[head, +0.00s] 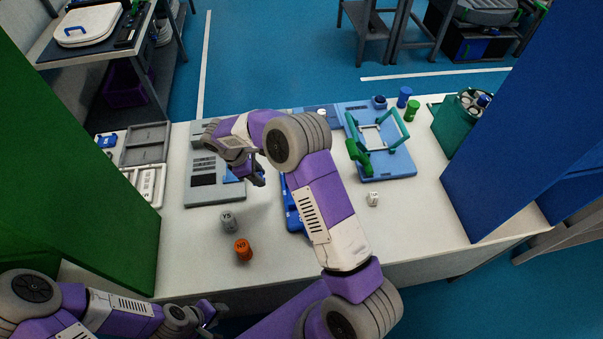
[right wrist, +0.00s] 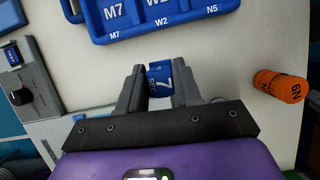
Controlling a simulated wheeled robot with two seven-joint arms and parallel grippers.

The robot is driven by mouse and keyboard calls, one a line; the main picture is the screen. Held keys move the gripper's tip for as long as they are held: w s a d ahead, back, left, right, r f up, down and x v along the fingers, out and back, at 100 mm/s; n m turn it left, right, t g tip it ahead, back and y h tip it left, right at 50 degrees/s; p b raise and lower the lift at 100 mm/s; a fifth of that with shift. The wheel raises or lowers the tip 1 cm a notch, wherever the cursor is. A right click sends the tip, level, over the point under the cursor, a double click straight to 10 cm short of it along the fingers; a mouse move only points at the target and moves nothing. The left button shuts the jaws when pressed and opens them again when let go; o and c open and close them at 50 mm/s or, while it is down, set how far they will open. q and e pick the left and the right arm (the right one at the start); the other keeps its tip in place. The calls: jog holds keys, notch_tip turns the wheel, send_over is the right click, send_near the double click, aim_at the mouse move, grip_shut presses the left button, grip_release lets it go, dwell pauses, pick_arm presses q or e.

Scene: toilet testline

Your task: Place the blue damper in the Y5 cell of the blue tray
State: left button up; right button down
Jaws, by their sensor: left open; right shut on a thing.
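My right gripper (right wrist: 160,88) is shut on the blue damper (right wrist: 159,72), which has white lettering I cannot fully read. The blue tray (right wrist: 178,34) lies just beyond the fingertips in the right wrist view, with cells labelled M7, W2 and N5; the damper is apart from it. No Y5 cell shows. In the head view the right gripper (head: 256,178) is over the table left of the tray (head: 291,211), most of which my right arm hides. My left gripper (head: 212,313) is open and empty at the table's front edge.
A grey cylinder marked Y5 (head: 228,222) and an orange cylinder (head: 243,250) stand front left of the tray. A grey panel (head: 210,186) lies left of it. A blue fixture with green handles (head: 385,150) and a small white cylinder (head: 373,199) are to the right.

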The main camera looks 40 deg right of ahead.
jog(key=shift+w+d+f+n, duration=0.1)
jog(key=shift+w+f+n, duration=0.15)
jog(key=shift+n, duration=0.15)
notch_tip(320, 180, down, 6)
jog(key=shift+w+r, duration=0.1)
notch_tip(320, 180, down, 3)
jog(key=shift+f+b, duration=0.1)
jog(key=shift+b, duration=0.2)
jog(key=shift+f, duration=0.15)
jog(key=shift+f, duration=0.2)
jog(key=c, duration=0.8)
grip_release()
